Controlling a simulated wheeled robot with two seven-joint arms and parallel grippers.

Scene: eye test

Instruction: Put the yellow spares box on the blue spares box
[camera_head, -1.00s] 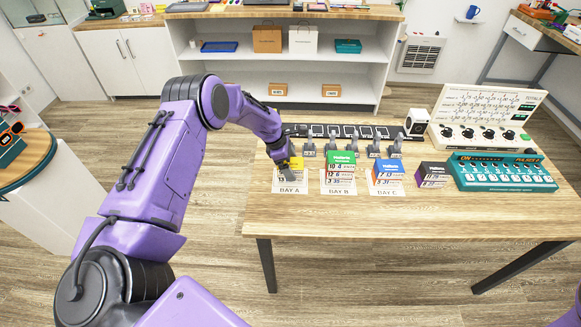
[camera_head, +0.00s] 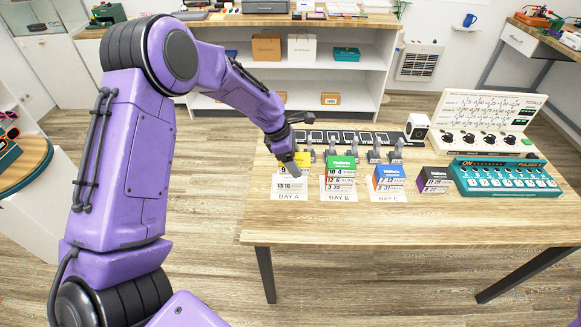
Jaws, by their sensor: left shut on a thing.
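The yellow spares box (camera_head: 301,158) is at the BAY A place on the table, partly hidden behind my left gripper (camera_head: 295,172). My left gripper points down and is shut on the yellow box; its fingertips are small and hard to make out. White numbered faces show below the yellow. I cannot tell whether the box is clear of what is under it. The blue spares box (camera_head: 389,172) stands upright at BAY C, with a blue top and white numbered faces, and nothing on it. My right gripper is out of view.
A green box (camera_head: 341,163) stands at BAY B between the yellow and blue ones. A dark box (camera_head: 434,176) and a teal device (camera_head: 505,178) are to the right. Grey clamp-like stands (camera_head: 374,152) line the back of the bays. The table front (camera_head: 350,225) is clear.

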